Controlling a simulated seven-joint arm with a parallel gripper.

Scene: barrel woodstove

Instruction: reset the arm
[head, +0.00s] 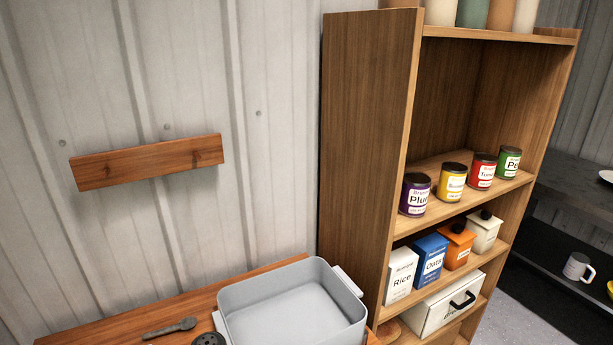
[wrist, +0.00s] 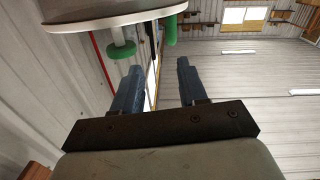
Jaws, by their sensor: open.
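My gripper (wrist: 158,82) shows in the wrist view, with its two dark fingers apart and nothing between them. A pale, flat-edged thing with green round parts (wrist: 124,50) is close by at the upper left of that view; I cannot tell what it is. The far room, with pale walls and windows, shows beyond the fingers. My gripper and arm do not show in the head view.
A grey basin (head: 290,308) sits on a wooden counter (head: 110,328) beside a dark spoon (head: 170,329). A wooden shelf unit (head: 365,130) holds several cans, boxes and a white drawer-like bin (head: 440,305). A plank (head: 148,162) is on the wall. A mug (head: 577,266) stands at right.

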